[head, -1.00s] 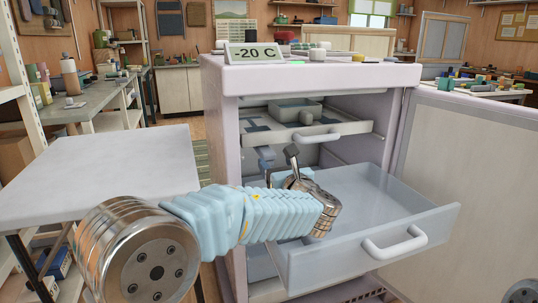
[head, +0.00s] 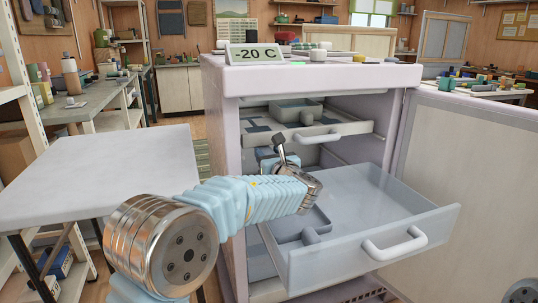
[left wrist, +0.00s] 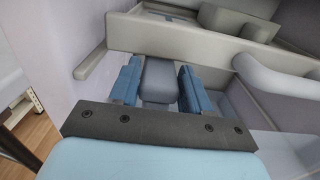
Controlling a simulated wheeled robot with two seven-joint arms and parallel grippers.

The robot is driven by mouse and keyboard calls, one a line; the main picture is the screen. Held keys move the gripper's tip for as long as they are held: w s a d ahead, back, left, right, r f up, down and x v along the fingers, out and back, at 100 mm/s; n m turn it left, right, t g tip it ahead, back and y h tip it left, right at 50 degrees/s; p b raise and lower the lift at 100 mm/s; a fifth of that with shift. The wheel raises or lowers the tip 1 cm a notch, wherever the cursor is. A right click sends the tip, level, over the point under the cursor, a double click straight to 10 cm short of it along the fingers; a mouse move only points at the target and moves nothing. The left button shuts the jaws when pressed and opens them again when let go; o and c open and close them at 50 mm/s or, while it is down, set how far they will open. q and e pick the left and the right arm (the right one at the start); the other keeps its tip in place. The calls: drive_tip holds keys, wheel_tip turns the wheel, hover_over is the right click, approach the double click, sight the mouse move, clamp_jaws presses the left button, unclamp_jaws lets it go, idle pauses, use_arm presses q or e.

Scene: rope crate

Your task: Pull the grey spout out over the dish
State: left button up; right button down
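The grey spout (left wrist: 158,80) shows in the left wrist view as a rounded grey-blue block below the front of the upper drawer. My left gripper (left wrist: 160,86) has its two blue fingers apart, one on each side of the spout; I cannot tell whether they touch it. In the head view my left gripper (head: 267,158) reaches into the freezer below the upper drawer, and the wrist hides most of the spout. A grey-blue dish (head: 322,224) lies in the open lower drawer, partly hidden by my left wrist. My right gripper is not in view.
The clear lower drawer (head: 371,268) stands out with a white handle (head: 395,244). The upper drawer (head: 352,129) holds a grey-green tray (head: 297,106). The open freezer door (head: 463,180) bounds the right side. A bare white table (head: 95,170) stands at the left.

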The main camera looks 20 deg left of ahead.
use_arm(q)
clamp_jaws()
drive_tip(key=b+v, duration=0.1)
drive_tip(key=v, duration=0.7)
drive_tip(key=shift+d, duration=0.25)
drive_tip(key=shift+s+f, duration=0.1)
drive_tip(key=o, duration=0.8)
unclamp_jaws()
drive_tip(key=shift+s, duration=0.1)
drive_tip(key=shift+c, duration=0.2)
drive_tip(key=v, duration=1.4)
